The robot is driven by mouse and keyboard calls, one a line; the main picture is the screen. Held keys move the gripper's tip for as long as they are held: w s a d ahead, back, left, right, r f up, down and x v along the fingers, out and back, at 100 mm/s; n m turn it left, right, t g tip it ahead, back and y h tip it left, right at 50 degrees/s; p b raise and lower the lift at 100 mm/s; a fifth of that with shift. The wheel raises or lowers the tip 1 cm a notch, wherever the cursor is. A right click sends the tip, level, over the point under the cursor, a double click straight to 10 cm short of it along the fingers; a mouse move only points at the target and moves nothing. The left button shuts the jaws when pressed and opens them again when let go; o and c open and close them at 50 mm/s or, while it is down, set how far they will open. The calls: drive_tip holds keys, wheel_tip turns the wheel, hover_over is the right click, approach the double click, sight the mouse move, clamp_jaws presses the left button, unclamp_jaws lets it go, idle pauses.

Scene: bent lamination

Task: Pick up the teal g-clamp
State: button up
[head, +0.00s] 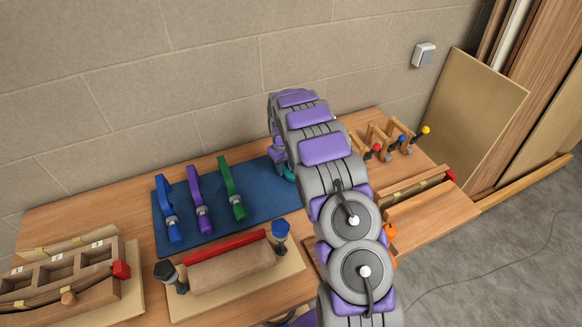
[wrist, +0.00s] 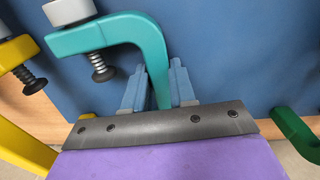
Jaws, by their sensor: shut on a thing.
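The teal g-clamp (wrist: 125,35) shows in the wrist view, with its curved frame running down between the two blue fingers of my gripper (wrist: 158,72). My gripper is shut on the frame's straight bar. The clamp's screw, spring and pale pad are at the upper left, clear of the fingers. In the head view only a small teal part (head: 289,175) shows beside my arm, at the right part of the blue mat (head: 258,203). My arm hides most of the clamp and the gripper there. I cannot tell whether the clamp still touches the mat.
Blue (head: 168,210), purple (head: 200,200) and green (head: 233,188) clamps lie left on the mat. A yellow clamp (wrist: 15,115) is close on the left in the wrist view. A wooden block with a red strip (head: 230,267) stands in front of the mat.

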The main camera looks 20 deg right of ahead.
drive_tip(key=shift+a, duration=0.45)
clamp_jaws()
drive_tip(key=shift+r, duration=0.1)
drive_tip(key=shift+d+r, duration=0.2)
drive_tip(key=shift+r, duration=0.35)
drive_tip(key=shift+r+p, duration=0.45)
drive_tip(key=shift+r, duration=0.5)
drive_tip(key=shift+s+d+r, duration=0.1)
drive_tip(key=shift+s+r, duration=0.05)
drive_tip(key=shift+r, duration=0.15)
drive_tip(key=s+d, duration=0.1)
drive_tip(key=s, duration=0.3)
drive_tip(key=s+d+p, duration=0.1)
drive_tip(key=s+d, duration=0.1)
drive_tip(key=s, duration=0.3)
drive_tip(key=s+d+r+p, duration=0.1)
drive_tip(key=s, duration=0.4)
drive_tip(key=shift+s+d+r, duration=0.1)
drive_tip(key=shift+s+d, duration=0.1)
drive_tip(key=shift+d, duration=0.15)
drive_tip(key=shift+s+d+r, duration=0.1)
drive_tip(key=shift+s+r, duration=0.1)
drive_tip(key=shift+r, duration=0.25)
drive_tip(key=shift+r+p, duration=0.9)
drive_tip(key=shift+r, duration=1.65)
